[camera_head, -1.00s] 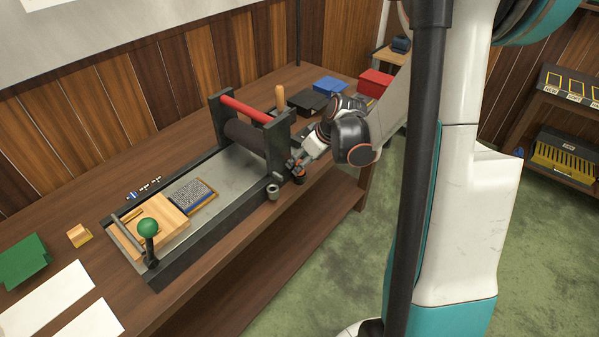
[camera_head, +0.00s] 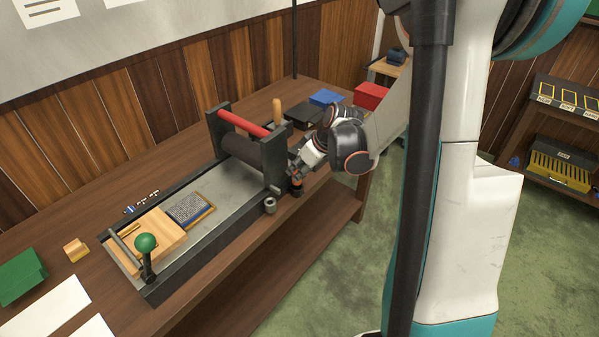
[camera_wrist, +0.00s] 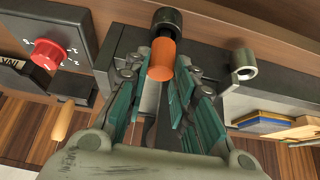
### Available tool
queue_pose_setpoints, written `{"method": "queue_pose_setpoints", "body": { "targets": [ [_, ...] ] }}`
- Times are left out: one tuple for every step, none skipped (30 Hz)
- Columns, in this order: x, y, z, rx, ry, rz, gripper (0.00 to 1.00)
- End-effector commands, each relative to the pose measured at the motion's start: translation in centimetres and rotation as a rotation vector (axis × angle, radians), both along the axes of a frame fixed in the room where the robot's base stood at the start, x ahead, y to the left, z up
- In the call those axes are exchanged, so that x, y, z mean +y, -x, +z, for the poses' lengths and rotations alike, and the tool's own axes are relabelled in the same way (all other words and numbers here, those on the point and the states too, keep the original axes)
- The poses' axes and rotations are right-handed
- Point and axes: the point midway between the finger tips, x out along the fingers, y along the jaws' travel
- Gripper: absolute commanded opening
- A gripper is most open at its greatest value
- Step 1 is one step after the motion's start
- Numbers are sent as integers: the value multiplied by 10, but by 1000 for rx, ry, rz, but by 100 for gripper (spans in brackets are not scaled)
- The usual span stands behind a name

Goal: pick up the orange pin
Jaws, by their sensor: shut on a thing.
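The orange pin (camera_wrist: 161,59) is upper-middle in the wrist view, with one end at a black round socket or cap (camera_wrist: 168,20). My gripper (camera_wrist: 161,76) has its teal-padded fingers on either side of the pin and is shut on it. In the head view the pin (camera_head: 297,183) is a small orange spot under my gripper (camera_head: 296,176), at the near right side of the roller press. A dark round piece lies just below it. Whether the pin is still seated in that piece cannot be told.
The press has a dark roller (camera_head: 243,147) under a red bar (camera_head: 243,123). A grey metal ring (camera_head: 270,205) stands close to the gripper, and also shows in the wrist view (camera_wrist: 243,65). A red knob (camera_wrist: 48,54) is at left. The bench edge is near.

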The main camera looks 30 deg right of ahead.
Motion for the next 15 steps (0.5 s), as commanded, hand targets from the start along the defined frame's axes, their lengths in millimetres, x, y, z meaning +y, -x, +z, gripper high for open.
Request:
{"method": "queue_pose_setpoints", "body": {
  "targets": [
    [0,1,9,0,0,0,0],
    [0,1,14,0,0,0,0],
    [0,0,20,0,0,0,0],
    [0,0,25,0,0,0,0],
    [0,1,30,0,0,0,0],
    [0,1,38,0,0,0,0],
    [0,0,43,0,0,0,0],
    [0,1,49,0,0,0,0],
    [0,1,56,0,0,0,0],
    [0,1,61,0,0,0,0],
    [0,0,67,0,0,0,0],
    [0,1,74,0,0,0,0],
    [0,1,79,0,0,0,0],
    [0,0,85,0,0,0,0],
    [0,0,92,0,0,0,0]
  ]
}}
